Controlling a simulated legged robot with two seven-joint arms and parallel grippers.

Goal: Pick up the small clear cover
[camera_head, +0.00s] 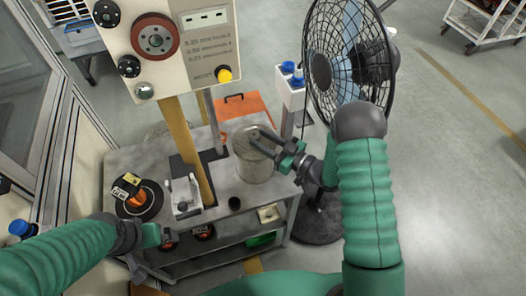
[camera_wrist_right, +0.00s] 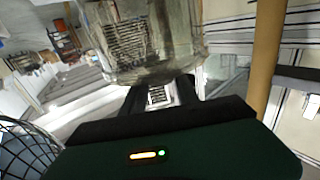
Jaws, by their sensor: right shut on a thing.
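The small clear cover (camera_head: 254,171) is a see-through, greyish cylinder at the right end of the grey work table. My right gripper (camera_head: 266,143) reaches in from the right and is shut on the clear cover near its upper part. In the right wrist view the cover (camera_wrist_right: 150,45) fills the top middle, just beyond the dark fingers (camera_wrist_right: 160,92). I cannot tell whether its base touches the table. My left gripper (camera_head: 152,236) is at the table's front left, away from the cover; its finger opening is not clear.
A panel (camera_head: 205,45) with knobs and a red dial stands on a yellow post (camera_head: 184,140) left of the cover. A black fan (camera_head: 345,60) stands close on the right. An orange case (camera_head: 245,108) is behind. A black round object with orange (camera_head: 137,199) lies at the table's left.

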